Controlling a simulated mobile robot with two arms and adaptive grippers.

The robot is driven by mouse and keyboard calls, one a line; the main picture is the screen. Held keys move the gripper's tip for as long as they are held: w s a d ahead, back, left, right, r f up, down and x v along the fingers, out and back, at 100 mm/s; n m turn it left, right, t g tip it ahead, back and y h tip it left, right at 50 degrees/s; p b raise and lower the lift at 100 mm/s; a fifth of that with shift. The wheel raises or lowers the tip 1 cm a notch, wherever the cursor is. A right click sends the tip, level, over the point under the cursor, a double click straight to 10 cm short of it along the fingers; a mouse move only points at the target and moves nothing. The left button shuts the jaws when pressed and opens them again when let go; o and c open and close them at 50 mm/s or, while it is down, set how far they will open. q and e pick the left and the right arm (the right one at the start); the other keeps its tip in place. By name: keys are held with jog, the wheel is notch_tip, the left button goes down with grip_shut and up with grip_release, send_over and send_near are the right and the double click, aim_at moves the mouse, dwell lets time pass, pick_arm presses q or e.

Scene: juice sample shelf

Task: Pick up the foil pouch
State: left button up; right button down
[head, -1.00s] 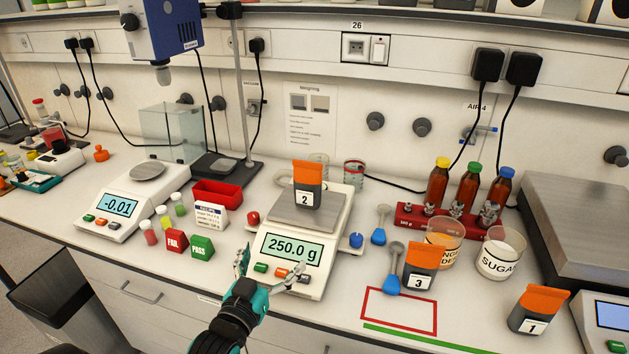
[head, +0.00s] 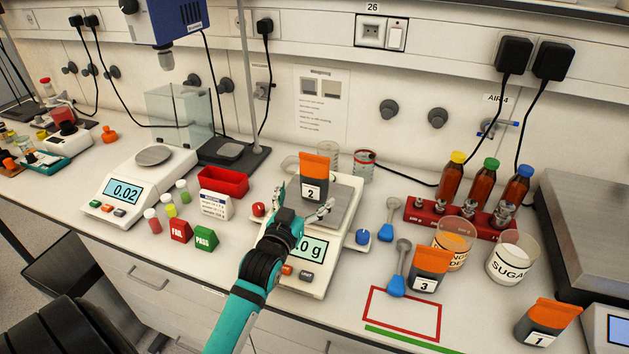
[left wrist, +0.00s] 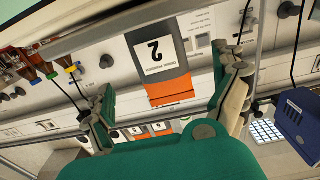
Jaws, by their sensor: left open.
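The foil pouch labelled 2 (head: 314,177), dark with an orange top, stands upright on the pan of the middle balance (head: 345,208). My left gripper (head: 303,201) is open in front of it, over the front of that balance, partly covering its display. In the left wrist view pouch 2 (left wrist: 158,62) appears upside down between the spread fingers of the left gripper (left wrist: 168,80), and I see no grip on it. Pouch 3 (head: 429,268) stands by the red outlined rectangle, and pouch 1 (head: 547,321) stands at the front right. My right gripper is not in view.
Beakers (head: 365,165) stand behind the balance. A red bin (head: 223,183), a label card (head: 215,207) and FAIL and PASS blocks (head: 205,238) are on its left. Blue scoops (head: 397,285) and a red weight rack (head: 461,221) are on its right. The red outlined rectangle (head: 402,292) is empty.

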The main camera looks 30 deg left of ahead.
aim_at(312, 183)
pick_arm(q)
jog(key=shift+w, duration=0.2)
jog(key=shift+w+a+r+p, duration=0.15)
jog(key=shift+w+r+p, duration=0.05)
jog(key=shift+w+p, duration=0.15)
jog(key=p+x, duration=0.1)
jog(key=x, duration=0.2)
jog(key=shift+w+r, duration=0.15)
jog(key=shift+w, duration=0.15)
jog(key=shift+w+a, duration=0.15)
jog(key=shift+w, duration=0.3)
jog(key=shift+s, duration=0.1)
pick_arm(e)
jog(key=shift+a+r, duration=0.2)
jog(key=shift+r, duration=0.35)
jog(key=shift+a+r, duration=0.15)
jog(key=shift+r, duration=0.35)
pick_arm(q)
jog(key=c, duration=1.6)
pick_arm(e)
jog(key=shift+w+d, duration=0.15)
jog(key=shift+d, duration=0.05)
